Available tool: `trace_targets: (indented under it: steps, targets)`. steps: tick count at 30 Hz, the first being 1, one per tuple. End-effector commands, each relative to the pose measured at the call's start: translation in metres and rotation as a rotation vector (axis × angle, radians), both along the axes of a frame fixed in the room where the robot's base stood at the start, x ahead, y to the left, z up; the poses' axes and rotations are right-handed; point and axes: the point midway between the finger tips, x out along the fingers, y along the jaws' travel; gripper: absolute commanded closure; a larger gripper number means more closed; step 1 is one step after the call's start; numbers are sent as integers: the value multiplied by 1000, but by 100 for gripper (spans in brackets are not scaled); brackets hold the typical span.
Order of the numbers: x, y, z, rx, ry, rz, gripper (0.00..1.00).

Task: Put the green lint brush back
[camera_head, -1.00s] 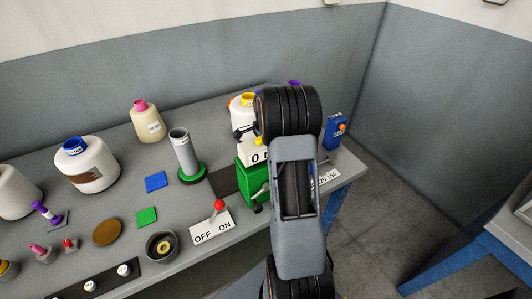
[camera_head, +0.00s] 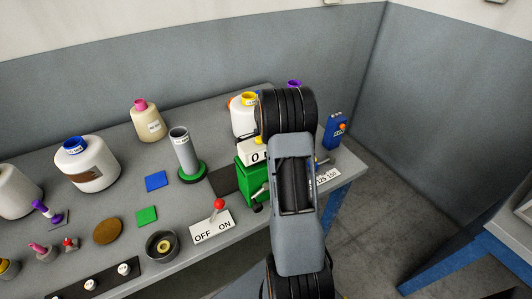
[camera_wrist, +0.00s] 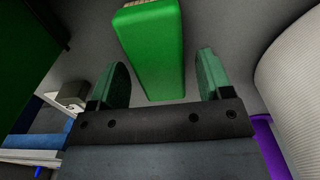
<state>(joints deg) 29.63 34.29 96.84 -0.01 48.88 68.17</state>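The green lint brush (camera_wrist: 152,52) shows in the wrist view as a green block with a tan bristle strip at its top end. It lies on the grey table, ahead of and partly between my fingers. My gripper (camera_wrist: 163,82) is open, with one green-tipped finger on each side of the brush's near end and a gap to each. Whether the fingers are at the brush's height I cannot tell. In the head view my arm hides the brush and the gripper. A flat green square (camera_head: 147,215) and a flat blue square (camera_head: 155,181) lie on the table.
A green machine (camera_head: 250,182) stands left of my arm in the head view. A white bobbin (camera_wrist: 298,75) is close on the right in the wrist view. A grey tube (camera_head: 184,155) on a green base and a blue device (camera_head: 335,131) stand nearby.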

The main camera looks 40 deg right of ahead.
Motion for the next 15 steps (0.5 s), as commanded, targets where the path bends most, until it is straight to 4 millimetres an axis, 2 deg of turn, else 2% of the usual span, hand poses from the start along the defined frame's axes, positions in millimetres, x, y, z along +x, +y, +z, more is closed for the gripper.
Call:
trace_targets:
  steps: [6,10,15]
  targets:
    - [0,0,1,0,0,0,27]
    - [0,0,8,-1,-2,0,27]
    - [1,0,36,-3,-5,0,27]
